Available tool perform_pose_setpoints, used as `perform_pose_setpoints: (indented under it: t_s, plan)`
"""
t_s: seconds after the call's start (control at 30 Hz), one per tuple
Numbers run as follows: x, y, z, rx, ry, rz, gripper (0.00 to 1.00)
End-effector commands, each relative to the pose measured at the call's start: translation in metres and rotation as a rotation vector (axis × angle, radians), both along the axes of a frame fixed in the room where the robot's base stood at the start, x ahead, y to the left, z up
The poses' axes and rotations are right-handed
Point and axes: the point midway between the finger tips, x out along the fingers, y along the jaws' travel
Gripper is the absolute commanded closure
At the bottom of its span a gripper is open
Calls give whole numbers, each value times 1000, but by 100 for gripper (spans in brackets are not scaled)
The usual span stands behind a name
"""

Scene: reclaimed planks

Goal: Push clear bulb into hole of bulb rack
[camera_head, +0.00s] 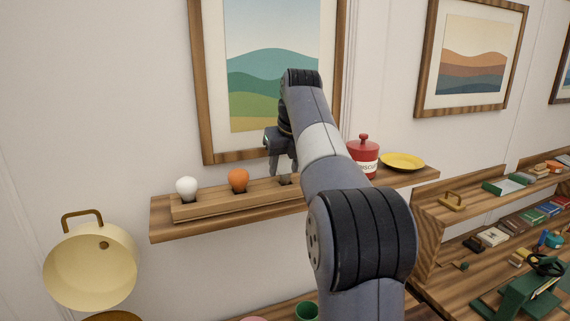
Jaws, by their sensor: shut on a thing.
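The bulb rack (215,208) is a long wooden bar on a wall shelf. A white bulb (187,187) stands upright at its left end, and an orange bulb (238,180) stands to the right of it. My gripper (284,170) points down over the rack, right of the orange bulb, and is shut on the clear bulb. The bulb's glass is hard to make out between the fingers. A small dark spot shows at the rack just below the fingertips; I cannot tell whether it is the bulb's base or a hole. My arm hides the rack's right end.
A red biscuit jar (364,158) and a yellow plate (403,161) stand on the wall shelf (160,225) to the right. A framed picture (270,85) hangs close behind my gripper. A cream pan (92,268) hangs at lower left. Cluttered shelves (428,240) fill the right.

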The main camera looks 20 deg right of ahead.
Motion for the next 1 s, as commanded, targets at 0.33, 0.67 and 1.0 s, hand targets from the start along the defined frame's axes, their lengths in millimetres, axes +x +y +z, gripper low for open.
perform_pose_setpoints:
  t_s: [0.33,0.67,1.0]
  plan:
    - [0,0,-1,0,0,0,79]
    - [0,0,-6,0,0,0,79]
    - [0,0,-11,0,0,0,79]
